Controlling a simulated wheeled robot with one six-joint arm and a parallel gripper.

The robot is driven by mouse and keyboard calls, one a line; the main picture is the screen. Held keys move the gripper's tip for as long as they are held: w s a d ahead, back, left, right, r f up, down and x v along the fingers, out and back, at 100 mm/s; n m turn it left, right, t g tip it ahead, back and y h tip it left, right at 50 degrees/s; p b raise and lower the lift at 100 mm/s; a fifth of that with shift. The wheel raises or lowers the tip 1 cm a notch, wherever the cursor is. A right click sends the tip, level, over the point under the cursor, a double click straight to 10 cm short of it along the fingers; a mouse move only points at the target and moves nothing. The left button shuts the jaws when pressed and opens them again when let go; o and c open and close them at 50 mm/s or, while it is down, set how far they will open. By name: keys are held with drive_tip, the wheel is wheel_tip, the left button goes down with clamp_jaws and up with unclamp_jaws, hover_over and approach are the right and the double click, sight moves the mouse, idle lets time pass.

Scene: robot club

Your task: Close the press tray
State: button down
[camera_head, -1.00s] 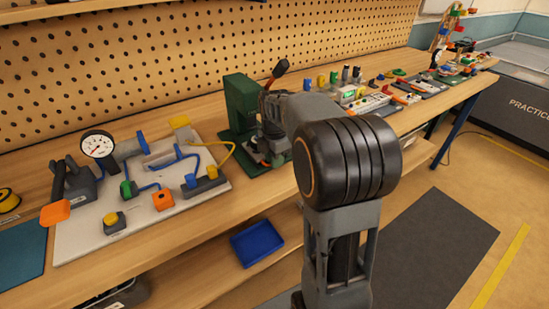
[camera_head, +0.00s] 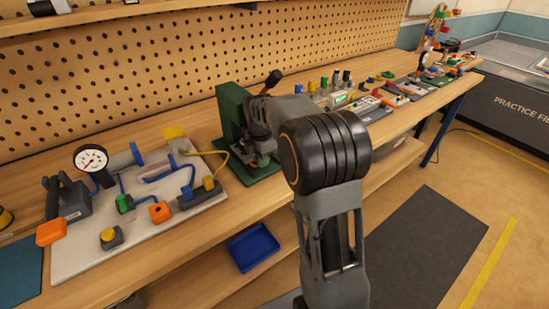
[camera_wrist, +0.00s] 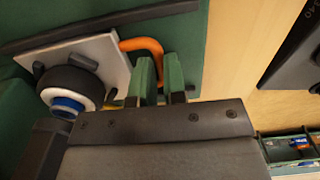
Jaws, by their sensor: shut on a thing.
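An orange curved handle (camera_wrist: 146,44) comes off the tray's right end. My gripper (camera_wrist: 160,72) has its green-faced fingers on both sides of this handle and is shut on it. In the head view my arm hides part of the press front, and the tray is not clear there.
Left of the press is a pale board (camera_head: 75,257) with a gauge (camera_head: 91,158), valves and blue and yellow hoses. A blue bin (camera_head: 252,247) sits on the lower shelf. Several small items stand farther right along the bench. A pegboard (camera_head: 150,75) backs it.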

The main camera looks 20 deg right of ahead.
drive_tip(key=shift+w+r, duration=0.15)
drive_tip(key=c, duration=1.5)
unclamp_jaws()
drive_tip(key=shift+w+a, duration=0.1)
drive_tip(key=shift+o, duration=0.2)
wheel_tip(320, 180, up, 12)
drive_tip(key=p, duration=0.1)
drive_tip(key=shift+p, duration=0.3)
